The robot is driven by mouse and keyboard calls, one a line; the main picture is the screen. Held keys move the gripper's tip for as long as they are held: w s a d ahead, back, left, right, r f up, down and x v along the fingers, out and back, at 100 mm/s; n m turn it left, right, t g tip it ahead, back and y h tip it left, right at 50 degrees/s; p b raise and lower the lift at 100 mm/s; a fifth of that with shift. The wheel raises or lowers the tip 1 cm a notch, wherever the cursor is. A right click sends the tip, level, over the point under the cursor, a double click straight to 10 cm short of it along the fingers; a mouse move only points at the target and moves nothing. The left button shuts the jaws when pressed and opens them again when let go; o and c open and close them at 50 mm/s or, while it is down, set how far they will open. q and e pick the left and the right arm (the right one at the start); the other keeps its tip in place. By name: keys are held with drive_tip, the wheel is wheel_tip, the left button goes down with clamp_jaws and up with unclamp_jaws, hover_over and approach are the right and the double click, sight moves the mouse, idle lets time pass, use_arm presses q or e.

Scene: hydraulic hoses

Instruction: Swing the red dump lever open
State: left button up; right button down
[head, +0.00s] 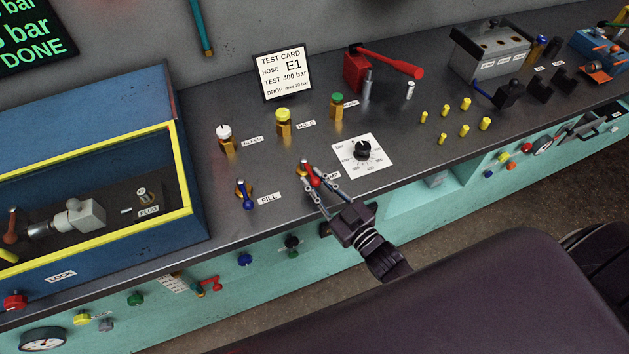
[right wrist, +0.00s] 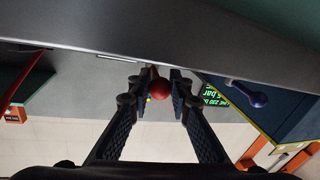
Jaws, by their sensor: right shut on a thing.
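The red dump lever (head: 314,181) stands on its brass valve near the bench's front edge, right of the blue fill lever (head: 247,200). Its label is partly hidden by my fingers. My right gripper (head: 322,189) reaches in from the front and is shut on the red lever. In the right wrist view the lever's round red knob (right wrist: 160,89) sits between the two fingertips, and the blue lever (right wrist: 246,94) shows to the right. My left gripper is not in view.
A dial on a white plate (head: 362,151) is right of the lever. Behind stand white-, yellow- and green-capped valves (head: 283,122) and a test card (head: 282,73). A blue box with a yellow frame (head: 190,180) is at left. A long red handle (head: 390,62) is at the back.

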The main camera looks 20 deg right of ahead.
sight(310, 169)
drive_tip(key=shift+d+n+g+y+b, duration=0.4)
drive_tip(key=shift+n+y, duration=0.4)
drive_tip(key=shift+y, duration=0.4)
drive_tip(key=shift+w+d+f+n+g+y+b, duration=0.15)
drive_tip(key=shift+d+n+g+y+b, duration=0.25)
drive_tip(key=shift+n+y, duration=0.25)
drive_tip(key=shift+w+d+n+g+y+b, duration=0.2)
drive_tip(key=shift+d+n+g+y+b, duration=0.35)
drive_tip(key=shift+n+y+b, duration=0.45)
drive_tip(key=shift+w+d+n+g+y+b, duration=0.15)
drive_tip(key=shift+d+n+g+y+b, duration=0.2)
drive_tip(key=shift+g+y+b, duration=0.5)
drive_tip(key=shift+y, duration=0.3)
drive_tip(key=c, duration=1.7)
unclamp_jaws()
drive_tip(key=shift+c, duration=0.2)
drive_tip(key=v, duration=1.2)
drive_tip(key=shift+r, duration=0.25)
